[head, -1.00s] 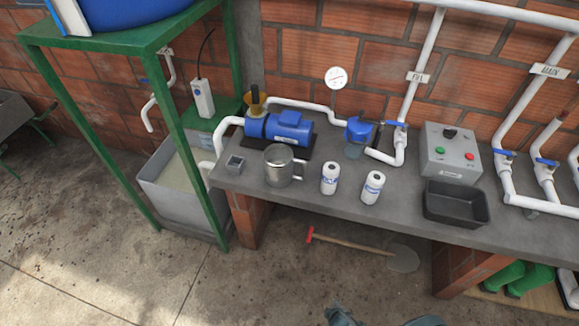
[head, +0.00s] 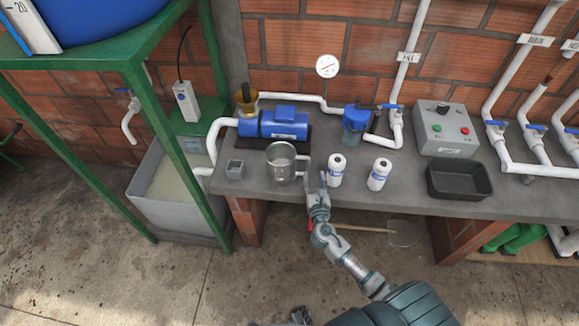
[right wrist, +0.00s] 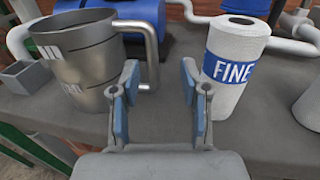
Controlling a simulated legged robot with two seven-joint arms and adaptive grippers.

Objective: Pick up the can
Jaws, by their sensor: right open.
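A metal can with a side handle (head: 281,163) stands upright on the grey bench, left of centre in the head view. In the right wrist view the can (right wrist: 85,65) stands at the left, its handle facing my fingers. My right gripper (head: 317,184) is at the bench's front edge, just right of the handle. In the right wrist view the right gripper (right wrist: 160,85) is open and empty, its fingers between the can's handle and a white canister marked FINE (right wrist: 236,65). It is not around either one. My left gripper cannot be made out.
The FINE canister (head: 337,170) and a second white canister (head: 379,174) stand right of my gripper. A small grey box (head: 235,169) is left of the can. A blue motor (head: 280,124) and white pipes lie behind. A black tray (head: 459,181) and control box (head: 445,130) are farther right.

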